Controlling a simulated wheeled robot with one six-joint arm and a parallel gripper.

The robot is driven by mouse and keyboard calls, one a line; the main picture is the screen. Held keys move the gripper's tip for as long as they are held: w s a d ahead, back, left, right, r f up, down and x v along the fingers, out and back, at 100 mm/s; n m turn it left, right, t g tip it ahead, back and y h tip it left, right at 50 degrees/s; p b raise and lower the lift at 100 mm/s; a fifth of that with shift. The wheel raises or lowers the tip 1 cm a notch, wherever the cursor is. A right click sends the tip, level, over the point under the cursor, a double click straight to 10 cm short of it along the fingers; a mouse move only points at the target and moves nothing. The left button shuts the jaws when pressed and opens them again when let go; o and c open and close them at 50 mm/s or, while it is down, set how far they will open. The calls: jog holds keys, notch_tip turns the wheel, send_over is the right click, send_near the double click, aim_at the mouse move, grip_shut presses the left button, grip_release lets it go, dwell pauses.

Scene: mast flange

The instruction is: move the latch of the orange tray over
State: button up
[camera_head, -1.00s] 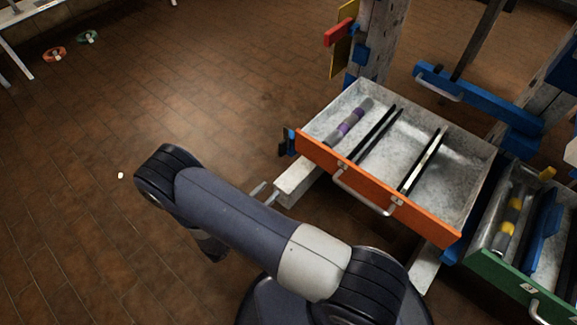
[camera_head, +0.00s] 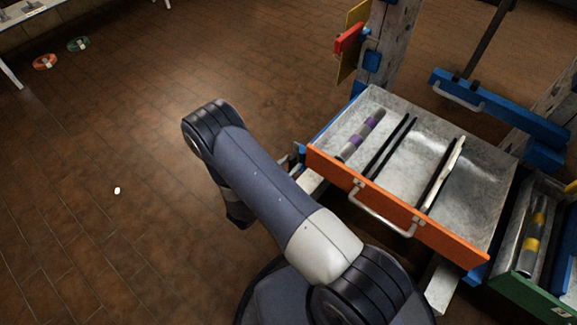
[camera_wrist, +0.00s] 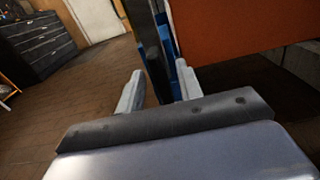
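The orange tray (camera_head: 440,232) is a pulled-out metal drawer with an orange front and a grey bar handle (camera_head: 385,212). Its orange front fills the upper right of the wrist view (camera_wrist: 245,30). The latch (camera_wrist: 152,50), a dark upright bar with blue beside it, stands at the tray's left end. In the head view, its blue part (camera_head: 300,153) shows small at the left corner. My gripper (camera_wrist: 159,84) is open, with one finger on each side of the dark bar in the picture. I cannot tell whether either finger touches it. My arm partly hides the gripper in the head view.
A green-fronted tray (camera_head: 530,298) stands at the lower right. A purple-banded rod (camera_head: 362,135) and dark dividers lie in the orange tray. A post with a red block (camera_head: 349,38) rises behind.

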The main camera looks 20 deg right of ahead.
jog(key=shift+c, duration=0.5)
grip_shut()
